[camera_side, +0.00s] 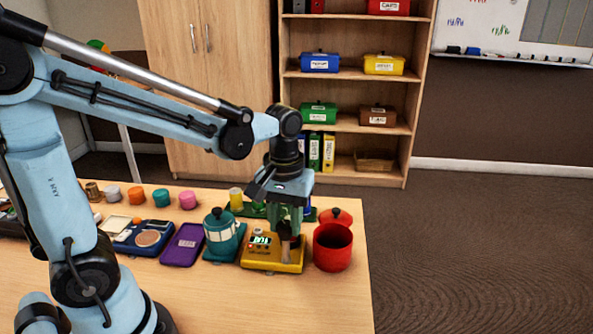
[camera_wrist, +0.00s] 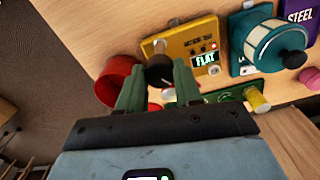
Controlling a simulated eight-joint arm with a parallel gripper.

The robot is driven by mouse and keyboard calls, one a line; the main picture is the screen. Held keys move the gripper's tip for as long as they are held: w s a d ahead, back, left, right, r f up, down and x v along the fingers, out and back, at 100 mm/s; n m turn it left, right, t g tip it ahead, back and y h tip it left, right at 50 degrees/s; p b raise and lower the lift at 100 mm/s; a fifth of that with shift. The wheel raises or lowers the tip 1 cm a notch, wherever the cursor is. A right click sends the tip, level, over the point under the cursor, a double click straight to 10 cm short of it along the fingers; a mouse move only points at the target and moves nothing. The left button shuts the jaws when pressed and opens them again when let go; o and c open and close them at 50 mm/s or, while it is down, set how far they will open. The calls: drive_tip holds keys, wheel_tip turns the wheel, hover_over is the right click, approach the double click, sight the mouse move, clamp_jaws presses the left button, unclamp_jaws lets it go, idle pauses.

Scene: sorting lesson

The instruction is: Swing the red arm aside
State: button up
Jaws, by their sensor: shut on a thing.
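My gripper (camera_side: 288,238) points down over the right part of a yellow device (camera_side: 262,256) on the table. In the wrist view, my gripper (camera_wrist: 158,78) has its two green fingers on either side of a black round knob (camera_wrist: 158,70) on that device, shut on it. The device's display (camera_wrist: 206,58) reads "FLAT" in the wrist view. A red open pot (camera_side: 332,250) stands just right of the device, with a red lid (camera_side: 336,215) with a dark knob behind it. I cannot pick out a separate red arm; my fingers and wrist hide part of the area.
A teal pot (camera_side: 222,238) stands left of the device, beside a purple tablet (camera_side: 183,244) and a blue scale-like device (camera_side: 142,237). Several coloured cylinders line the back. The table's right edge is close beyond the red pot. The front of the table is clear.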

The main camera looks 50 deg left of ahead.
drive_tip(key=n, duration=0.5)
drive_tip(key=shift+n, duration=0.3)
drive_tip(key=n, duration=0.5)
drive_tip(key=shift+n, duration=0.3)
drive_tip(key=o, duration=1)
drive_tip(key=shift+o, duration=0.2)
drive_tip(key=shift+r, duration=0.1)
wheel_tip(320, 180, up, 12)
idle(0.3)
drive_tip(key=m+t, duration=0.7)
drive_tip(key=m, duration=1.1)
approach(286, 223)
drive_tip(key=x, duration=0.4)
